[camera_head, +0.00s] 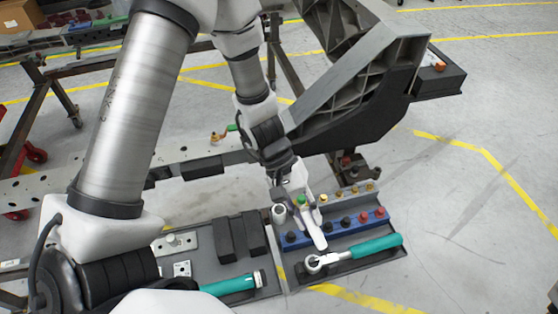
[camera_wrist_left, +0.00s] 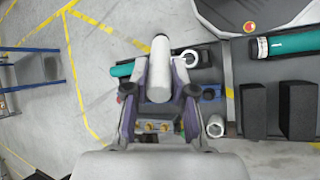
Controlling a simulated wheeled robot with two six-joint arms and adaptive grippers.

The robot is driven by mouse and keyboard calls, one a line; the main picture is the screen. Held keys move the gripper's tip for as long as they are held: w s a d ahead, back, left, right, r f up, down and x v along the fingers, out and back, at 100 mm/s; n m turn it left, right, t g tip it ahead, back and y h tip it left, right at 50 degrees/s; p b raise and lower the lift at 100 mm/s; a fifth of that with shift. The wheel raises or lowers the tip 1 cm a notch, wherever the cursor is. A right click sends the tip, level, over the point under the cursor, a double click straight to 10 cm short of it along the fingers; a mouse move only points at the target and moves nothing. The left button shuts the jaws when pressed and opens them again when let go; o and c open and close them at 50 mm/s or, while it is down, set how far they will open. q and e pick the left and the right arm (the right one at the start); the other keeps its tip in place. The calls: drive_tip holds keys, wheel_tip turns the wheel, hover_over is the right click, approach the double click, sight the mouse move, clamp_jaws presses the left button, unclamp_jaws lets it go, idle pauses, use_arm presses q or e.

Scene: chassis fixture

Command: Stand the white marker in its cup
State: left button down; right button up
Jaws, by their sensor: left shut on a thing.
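The white marker (camera_wrist_left: 160,70) is held between the fingers of my left gripper (camera_wrist_left: 159,92). In the head view the marker (camera_head: 315,230) slants down to the right from the left gripper (camera_head: 298,200), above the tool tray. A small round pale cup with an open top (camera_head: 279,213) stands just left of the gripper; in the wrist view the cup (camera_wrist_left: 215,126) shows to the right of the fingers. The marker is apart from the cup. My right gripper is out of view.
A teal-handled ratchet (camera_head: 370,248) lies at the tray's right front. A blue socket rail (camera_head: 335,229) holds several sockets behind it. Black blocks (camera_head: 240,238) and a teal torch-like tool (camera_head: 232,284) lie to the left. A large grey chassis part (camera_head: 350,95) rises behind.

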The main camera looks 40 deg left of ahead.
use_arm(q)
drive_tip(key=w+a+f+m+t+y+b, duration=0.1)
drive_tip(key=w+a+f+m+y+b, duration=0.2)
drive_tip(key=w+a+f+m+b, duration=0.1)
drive_tip(key=w+a+f+m+y+b, duration=0.4)
drive_tip(key=a+f+b, duration=0.2)
drive_tip(key=a+b, duration=0.3)
drive_tip(key=shift+w+a+t+b, duration=0.2)
drive_tip(key=shift+t+b, duration=0.2)
drive_tip(key=shift+b, duration=0.25)
drive_tip(key=shift+w+p, duration=0.15)
drive_tip(key=shift+p, duration=0.4)
